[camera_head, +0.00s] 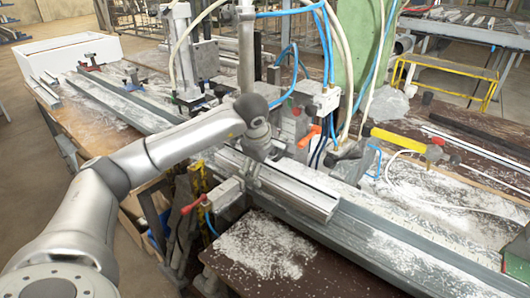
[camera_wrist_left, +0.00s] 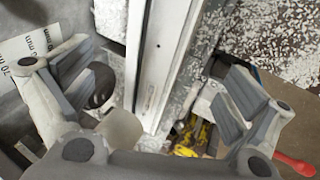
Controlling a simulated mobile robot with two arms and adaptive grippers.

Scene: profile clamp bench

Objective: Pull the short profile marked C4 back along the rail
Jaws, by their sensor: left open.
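A short pale metal profile (camera_head: 295,192) lies on the long grey rail (camera_head: 385,250) in the head view. No C4 mark is legible on it. My left gripper (camera_head: 253,178) is over the left end of this profile, pointing down. In the left wrist view my left gripper (camera_wrist_left: 158,92) is open, with one finger on each side of a long light profile (camera_wrist_left: 166,50) that runs between them. Gaps show between the fingers and the profile, and I cannot tell how far above it they are. My right gripper is not in view.
A clamp machine with blue hoses (camera_head: 318,100) stands just behind the rail. A red-handled lever (camera_head: 192,205) is left of the gripper, close to the rail. A dark board (camera_head: 265,250) with white chips lies in front. A yellow-handled tool (camera_head: 398,138) lies behind at right.

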